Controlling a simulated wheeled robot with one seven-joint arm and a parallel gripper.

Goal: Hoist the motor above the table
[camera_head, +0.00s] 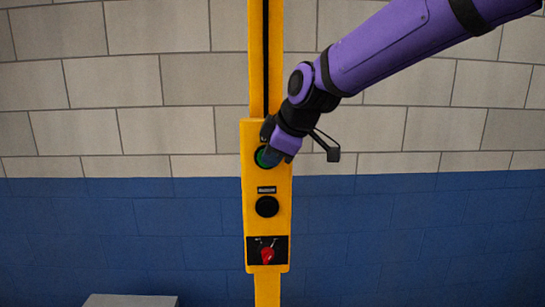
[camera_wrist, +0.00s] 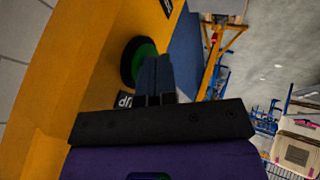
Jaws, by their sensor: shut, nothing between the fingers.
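A yellow control panel (camera_head: 247,190) hangs on a yellow post, and its face also shows in the wrist view (camera_wrist: 60,95). Its upper button is green with a black rim (camera_head: 262,160); the wrist view shows it with its green face (camera_wrist: 145,50). Below it are a black button (camera_head: 267,206) and a red rotary switch (camera_head: 267,255). My gripper (camera_head: 271,158) is shut and empty, its fingertips (camera_wrist: 156,62) at the green button and partly covering it. I cannot tell whether they touch it. I cannot make out the motor or the table in either view.
A label reading "UP" (camera_wrist: 125,100) lies beside the green button, partly hidden by my gripper. A yellow frame (camera_wrist: 215,55) and blue racks (camera_wrist: 285,105) stand in the background. A block wall (camera_head: 400,130) is behind the panel. A light grey box top (camera_head: 130,300) shows at lower left.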

